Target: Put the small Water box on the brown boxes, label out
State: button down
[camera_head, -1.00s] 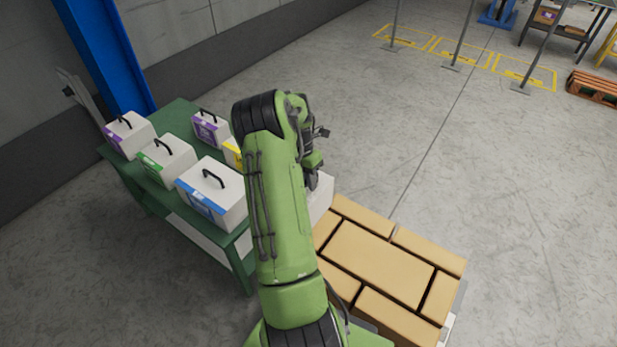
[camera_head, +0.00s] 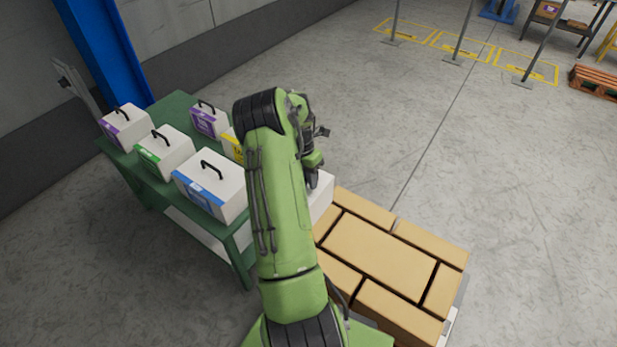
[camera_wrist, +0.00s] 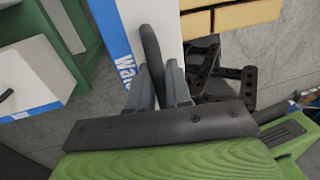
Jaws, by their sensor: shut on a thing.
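My gripper (camera_wrist: 163,88) is shut on the black handle of the small Water box (camera_wrist: 165,22). The box is white; in the wrist view its blue label band, with part of the word "Water", runs along its left side. In the head view a white part of the box (camera_head: 320,195) shows just right of my green arm, which hides the rest and most of the gripper. The brown boxes also show in the wrist view (camera_wrist: 240,17), beyond the box.
A green table (camera_head: 232,243) at the left bears several white handled boxes, among them a larger blue-labelled one (camera_head: 212,183), a green-labelled one (camera_head: 166,150) and purple-labelled ones. A blue column (camera_head: 103,50) stands behind. The floor right of the brown boxes is clear.

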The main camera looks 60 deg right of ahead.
jog(key=shift+d+f+b, duration=0.1)
jog(key=shift+f+b, duration=5.4)
jog(key=shift+f, duration=2.9)
jog(key=c, duration=1)
grip_release()
jog(key=shift+o, duration=0.2)
jog(key=w+r, duration=0.1)
jog(key=r, duration=0.4)
jog(key=r+p, duration=0.1)
jog(key=r, duration=0.4)
jog(key=w+r+p, duration=0.1)
jog(key=r, duration=0.4)
jog(key=shift+w+d+r, duration=0.2)
jog(key=shift+w+r, duration=0.1)
jog(key=shift+w, duration=0.05)
